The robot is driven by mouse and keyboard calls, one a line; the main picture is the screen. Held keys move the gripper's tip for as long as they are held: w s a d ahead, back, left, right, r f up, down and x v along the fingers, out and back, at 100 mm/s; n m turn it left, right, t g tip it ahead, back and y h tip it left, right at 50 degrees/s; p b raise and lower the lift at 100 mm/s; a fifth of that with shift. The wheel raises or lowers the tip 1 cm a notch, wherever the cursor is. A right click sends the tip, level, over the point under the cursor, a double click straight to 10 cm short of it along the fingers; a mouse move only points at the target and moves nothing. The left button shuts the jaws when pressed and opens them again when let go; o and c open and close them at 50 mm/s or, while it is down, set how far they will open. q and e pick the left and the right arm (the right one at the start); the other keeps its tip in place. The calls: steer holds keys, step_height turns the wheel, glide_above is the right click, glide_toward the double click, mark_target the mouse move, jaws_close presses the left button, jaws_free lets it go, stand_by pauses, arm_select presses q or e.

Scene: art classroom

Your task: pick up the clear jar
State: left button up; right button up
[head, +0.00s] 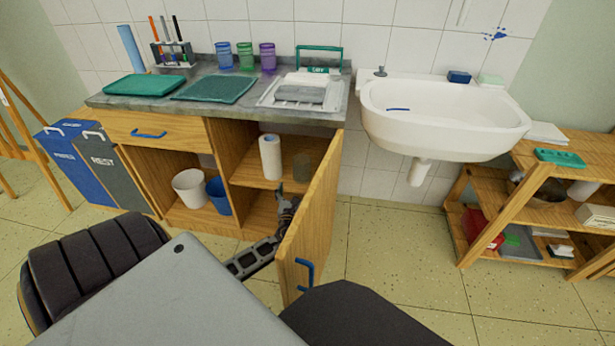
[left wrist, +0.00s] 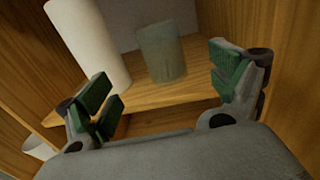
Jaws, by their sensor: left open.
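The clear jar (left wrist: 161,52) is a greyish see-through cylinder standing upright on the cabinet's upper shelf (left wrist: 150,98). In the head view the jar (head: 302,168) shows faintly beside a white paper roll (head: 271,158), partly behind the open door. My left gripper (head: 284,192) is inside the cabinet, in front of and below the shelf's edge. In the left wrist view its green-padded fingers (left wrist: 165,82) are wide apart, with the jar beyond them and nothing between them. My right gripper is not in view.
The cabinet door (head: 309,221) stands open just right of my left arm. The paper roll (left wrist: 88,42) stands close left of the jar. A white bucket (head: 190,187) and a blue bin (head: 218,195) stand in the lower left compartment.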

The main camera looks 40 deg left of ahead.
mark_target(300, 173)
arm_select(q)
steer(key=shift+w+d+r, duration=0.1)
steer(key=shift+r, duration=0.05)
steer(key=b+x, duration=0.1)
steer(key=x, duration=0.3)
steer(key=shift+w, duration=0.25)
steer(key=shift+b+x, duration=0.4)
steer(key=shift+x, duration=0.45)
steer(key=shift+b+x, duration=0.3)
steer(key=shift+x, duration=0.7)
steer(key=shift+w+a, duration=0.15)
steer(key=shift+a, duration=0.1)
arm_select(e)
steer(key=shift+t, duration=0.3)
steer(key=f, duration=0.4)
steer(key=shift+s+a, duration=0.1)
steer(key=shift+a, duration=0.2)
